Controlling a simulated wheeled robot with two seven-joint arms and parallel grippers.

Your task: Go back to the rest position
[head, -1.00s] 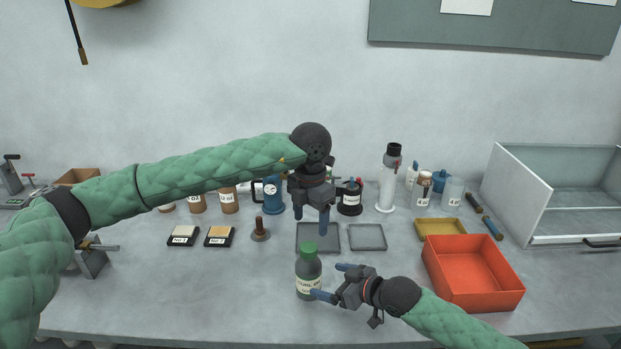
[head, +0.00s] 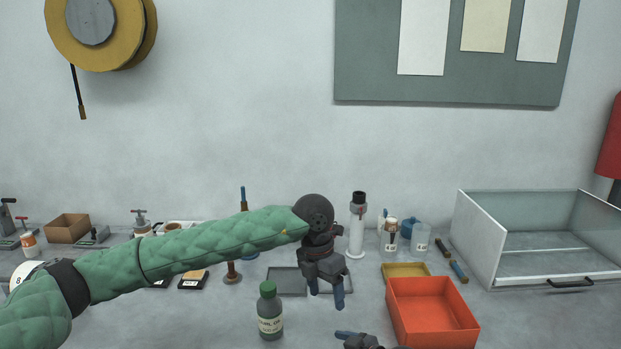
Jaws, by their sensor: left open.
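My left gripper (head: 327,298) hangs with its fingers pointing down and a gap between them, in front of the shallow grey trays. I see nothing between its fingers. My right gripper (head: 347,338) is at the bottom edge of the head view.
An orange bin (head: 432,315) stands right of the grippers, with a yellow tray (head: 405,269) behind it. A clear-sided cabinet (head: 478,240) is at the right. A grey tray (head: 285,280) and a white column (head: 357,232) stand behind.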

